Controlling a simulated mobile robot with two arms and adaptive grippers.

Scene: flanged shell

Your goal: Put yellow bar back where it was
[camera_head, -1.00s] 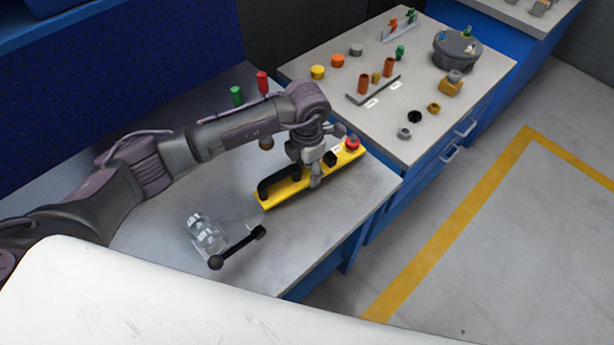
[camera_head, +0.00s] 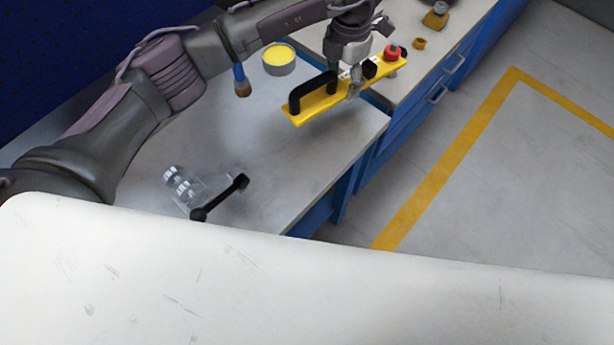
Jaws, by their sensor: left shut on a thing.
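The yellow bar (camera_head: 321,101) has a black handle on its left part and a red knob at its right end. My left gripper (camera_head: 352,92) is shut on the bar near its middle and holds it above the right part of the near grey table (camera_head: 276,161). A faint shadow lies on the table below the bar. The gripper hides part of the bar. My right gripper is not in view.
A clear part with a black lever (camera_head: 222,196) lies at the table's front. A round tin with a yellow top (camera_head: 279,59) and a blue-handled brush (camera_head: 241,80) are behind the bar. Brass pieces (camera_head: 419,43) sit on the farther table. The table's middle is clear.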

